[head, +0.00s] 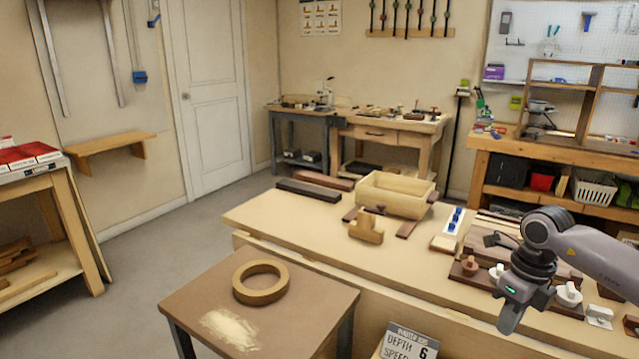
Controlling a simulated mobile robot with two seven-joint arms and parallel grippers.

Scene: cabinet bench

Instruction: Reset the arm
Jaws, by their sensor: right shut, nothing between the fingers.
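My right arm comes in from the right edge in the head view. Its gripper (511,316) points down over the right part of the wooden bench (290,215), close to several small knobbed pieces. The fingers look shut, with nothing held. My left arm and gripper are not in view. A white-knobbed piece (568,294) is just right of the gripper, and a brown piece with a wooden knob (470,266) is to its left. I cannot tell whether the gripper touches anything.
An open wooden drawer box (395,196) and a wooden block (366,229) stand mid-bench. A dark bar (308,190) lies at the bench's back left. A side table (290,318) in front holds a wooden ring (260,282). The bench's front left is clear.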

